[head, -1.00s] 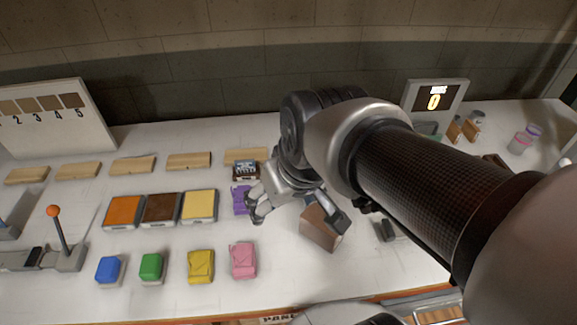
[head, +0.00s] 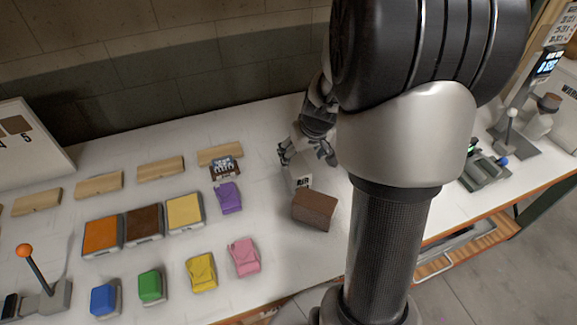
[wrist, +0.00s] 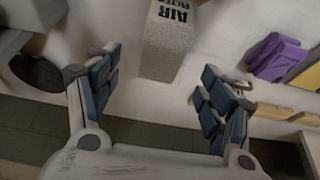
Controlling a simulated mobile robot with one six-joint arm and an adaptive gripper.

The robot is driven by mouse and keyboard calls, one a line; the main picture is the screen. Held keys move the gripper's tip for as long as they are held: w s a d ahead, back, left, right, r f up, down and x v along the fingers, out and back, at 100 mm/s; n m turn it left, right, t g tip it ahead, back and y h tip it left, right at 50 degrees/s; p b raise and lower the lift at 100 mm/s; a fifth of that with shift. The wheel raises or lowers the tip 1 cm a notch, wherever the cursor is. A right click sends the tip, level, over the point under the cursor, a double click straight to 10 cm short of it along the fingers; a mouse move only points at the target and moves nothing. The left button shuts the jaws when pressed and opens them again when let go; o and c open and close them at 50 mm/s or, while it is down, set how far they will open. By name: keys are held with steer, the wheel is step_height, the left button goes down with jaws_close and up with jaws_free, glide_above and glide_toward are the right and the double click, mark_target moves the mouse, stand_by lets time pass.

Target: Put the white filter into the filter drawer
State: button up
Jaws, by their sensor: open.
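The white filter (head: 299,179) stands on the white bench, just behind a brown box. In the wrist view, it is a pale speckled block (wrist: 168,48) with dark lettering that reads partly "AIR". My gripper (head: 307,152) is above and behind the filter in the head view. In the wrist view, its fingers (wrist: 158,78) are spread wide with nothing between them. The filter is ahead of the gap, roughly centred, and I see no contact. I cannot make out the filter drawer; my arm covers much of the bench to the right.
The brown box (head: 314,211) is close to the filter. A purple packet (head: 229,197) and a small labelled box (head: 226,168) are to its left. Coloured blocks and wooden bars fill the left side. A device with a blue knob (head: 484,167) stands right of my arm.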

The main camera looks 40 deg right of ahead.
mark_target(294, 169)
steer(key=b+x, duration=0.3)
steer(key=x, duration=0.9)
steer(key=shift+w+a+b, duration=0.1)
steer(key=shift+a+b, duration=0.05)
steer(key=shift+b, duration=0.25)
steer(key=shift+f+b, duration=0.2)
steer(key=shift+b, duration=0.2)
steer(key=shift+c, duration=0.3)
steer(key=c, duration=1.2)
steer(key=shift+r, duration=0.1)
